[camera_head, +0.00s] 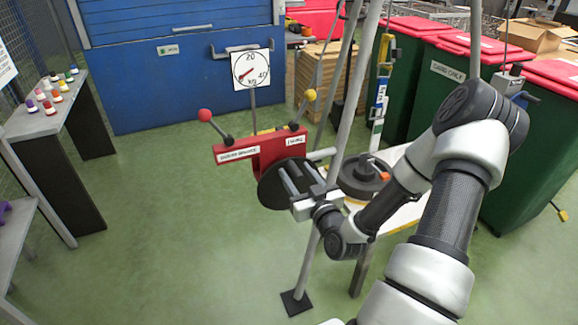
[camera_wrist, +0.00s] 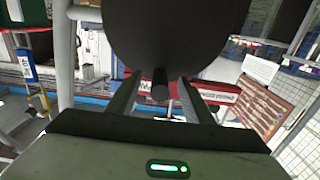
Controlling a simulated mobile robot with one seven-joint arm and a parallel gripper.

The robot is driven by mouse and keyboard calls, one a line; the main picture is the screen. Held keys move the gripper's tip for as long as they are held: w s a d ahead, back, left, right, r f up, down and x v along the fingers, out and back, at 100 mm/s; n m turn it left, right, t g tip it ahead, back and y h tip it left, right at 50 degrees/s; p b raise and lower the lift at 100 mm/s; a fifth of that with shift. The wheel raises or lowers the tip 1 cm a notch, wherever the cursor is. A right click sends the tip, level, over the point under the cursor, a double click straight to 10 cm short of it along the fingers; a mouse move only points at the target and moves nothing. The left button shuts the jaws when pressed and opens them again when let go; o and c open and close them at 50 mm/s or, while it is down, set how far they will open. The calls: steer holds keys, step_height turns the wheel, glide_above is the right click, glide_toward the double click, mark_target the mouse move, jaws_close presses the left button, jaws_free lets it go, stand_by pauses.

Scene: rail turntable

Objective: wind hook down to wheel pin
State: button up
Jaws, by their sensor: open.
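In the head view, my gripper (camera_head: 296,177) is in front of a black disc (camera_head: 272,192) beside a red box (camera_head: 243,156) with two knobbed levers. In the wrist view the black disc (camera_wrist: 180,35) fills the top centre. A short dark round handle (camera_wrist: 160,88) sits between the open fingers of my gripper (camera_wrist: 158,80); I cannot tell whether they touch it. A dark wheel (camera_head: 360,188) with an upright pin (camera_head: 364,161) lies flat on a pale table behind my wrist, partly hidden by my arm. I cannot make out the hook.
Grey poles (camera_head: 343,120) rise close beside my gripper. A dial (camera_head: 250,69) stands behind the red box. A shelf with small coloured items (camera_head: 57,96) is at the left, green bins (camera_head: 440,85) at the right. Open green floor lies left of centre.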

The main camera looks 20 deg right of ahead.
mark_target(276, 170)
jaws_close()
steer(key=shift+a+f+n+b, duration=0.15)
steer(key=shift+a+n+b, duration=0.2)
steer(key=shift+n+b, duration=0.1)
steer(key=shift+a+n+b, duration=0.65)
steer(key=shift+a+n, duration=0.05)
steer(key=shift+n, duration=0.05)
steer(key=shift+a+f, duration=0.1)
steer(key=shift+a+f+n+b, duration=0.3)
steer(key=shift+a+n+b, duration=0.55)
steer(key=shift+n+b, duration=0.4)
